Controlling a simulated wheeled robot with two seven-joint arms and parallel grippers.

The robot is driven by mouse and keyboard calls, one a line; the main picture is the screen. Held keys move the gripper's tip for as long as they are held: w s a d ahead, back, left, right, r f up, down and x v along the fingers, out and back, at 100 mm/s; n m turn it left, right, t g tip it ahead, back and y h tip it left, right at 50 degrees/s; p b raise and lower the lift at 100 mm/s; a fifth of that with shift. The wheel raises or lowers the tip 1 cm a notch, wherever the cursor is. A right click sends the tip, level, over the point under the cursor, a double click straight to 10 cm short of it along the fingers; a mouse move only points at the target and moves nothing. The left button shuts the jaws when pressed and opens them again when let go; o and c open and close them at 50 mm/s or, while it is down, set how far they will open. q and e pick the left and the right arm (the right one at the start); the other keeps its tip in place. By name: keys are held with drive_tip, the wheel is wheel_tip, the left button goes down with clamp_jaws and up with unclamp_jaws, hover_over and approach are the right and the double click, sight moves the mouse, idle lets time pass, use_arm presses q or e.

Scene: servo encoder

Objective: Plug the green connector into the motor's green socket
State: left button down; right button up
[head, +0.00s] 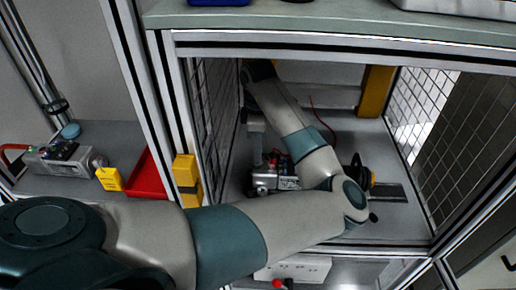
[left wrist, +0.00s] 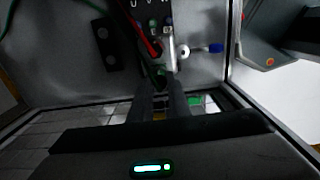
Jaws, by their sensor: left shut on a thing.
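The motor (head: 275,179) is a grey metal unit with dark and red parts on the floor of the framed cell. Its top, with a row of small sockets (left wrist: 150,14), shows at the top of the left wrist view. My left gripper (head: 272,156) reaches down at the motor, small and partly hidden in the head view. Its fingers (left wrist: 160,88) point towards the motor in the left wrist view, shut on a small dark greenish piece, apparently the green connector (left wrist: 160,80). The green socket cannot be made out. My right gripper is not in view.
Metal posts and mesh walls (head: 215,110) enclose the cell. A black round part (head: 358,176) stands right of the motor. A red cable (left wrist: 148,38) runs close to my fingertips. Outside left are a grey device (head: 65,160), a yellow tag (head: 109,179) and a red tray (head: 147,176).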

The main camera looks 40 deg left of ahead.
use_arm(q)
drive_tip(key=shift+d+f, duration=0.1)
drive_tip(key=shift+f, duration=0.35)
idle(0.6)
drive_tip(key=c, duration=1.6)
unclamp_jaws()
